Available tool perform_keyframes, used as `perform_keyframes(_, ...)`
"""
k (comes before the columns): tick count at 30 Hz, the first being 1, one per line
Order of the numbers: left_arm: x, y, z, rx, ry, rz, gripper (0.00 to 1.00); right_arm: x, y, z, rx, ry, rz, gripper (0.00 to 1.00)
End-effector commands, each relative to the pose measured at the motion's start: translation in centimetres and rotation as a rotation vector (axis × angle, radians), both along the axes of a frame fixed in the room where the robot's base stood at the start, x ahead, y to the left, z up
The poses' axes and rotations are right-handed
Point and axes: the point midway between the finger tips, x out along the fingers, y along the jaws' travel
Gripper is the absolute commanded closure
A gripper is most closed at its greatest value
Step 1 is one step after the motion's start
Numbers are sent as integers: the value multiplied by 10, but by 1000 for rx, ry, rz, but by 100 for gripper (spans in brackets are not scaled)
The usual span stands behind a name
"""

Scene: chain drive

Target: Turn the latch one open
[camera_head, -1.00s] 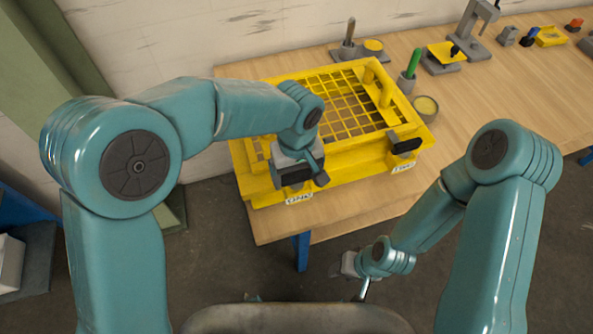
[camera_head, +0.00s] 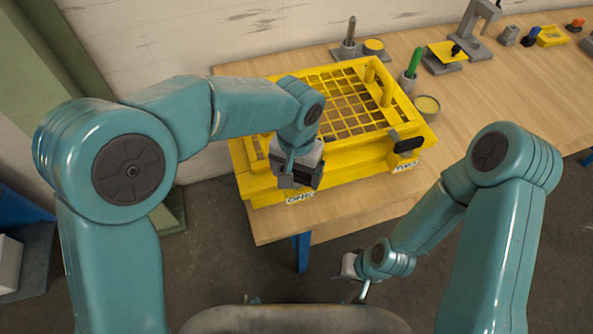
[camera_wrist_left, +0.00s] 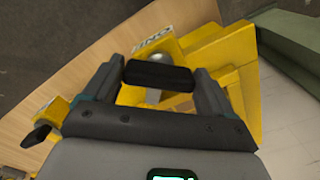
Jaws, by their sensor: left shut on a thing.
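The yellow box (camera_head: 345,152) with a grid top stands on the wooden table. Latch one, a black bar handle (camera_wrist_left: 158,76), is on its front by the label "ONE" (camera_head: 299,197). My left gripper (camera_head: 300,178) is at this latch and shut on the handle; in the left wrist view the bar lies between the two fingers. In the head view the gripper mostly hides the latch. A second black latch (camera_head: 407,144) sits at the right front above its own label. My right gripper (camera_head: 349,266) hangs low in front of the table; its jaws are too small to judge.
A grey holder with a green stick (camera_head: 411,70) and a round yellow-topped cup (camera_head: 427,106) stand right of the box. Other small fixtures (camera_head: 446,55) line the back. The table's right front is clear.

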Motion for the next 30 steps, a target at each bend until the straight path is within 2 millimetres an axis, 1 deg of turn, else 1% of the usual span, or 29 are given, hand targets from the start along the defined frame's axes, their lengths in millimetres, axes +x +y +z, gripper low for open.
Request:
perform_keyframes(1,2,-1,1,-5,-9,-41,45,0,0,0,0,0,0,57)
perform_keyframes(5,2,-1,2,-4,-9,-165,46,0,0,0,0,0,0,57)
perform_keyframes(18,2,-1,2,-2,-8,-569,46,0,0,2,0,0,0,57)
perform_keyframes(24,2,-1,2,-1,-8,-712,46,0,0,4,0,0,0,57)
perform_keyframes(30,2,-1,2,-1,-7,-811,46,0,0,5,0,0,0,57)
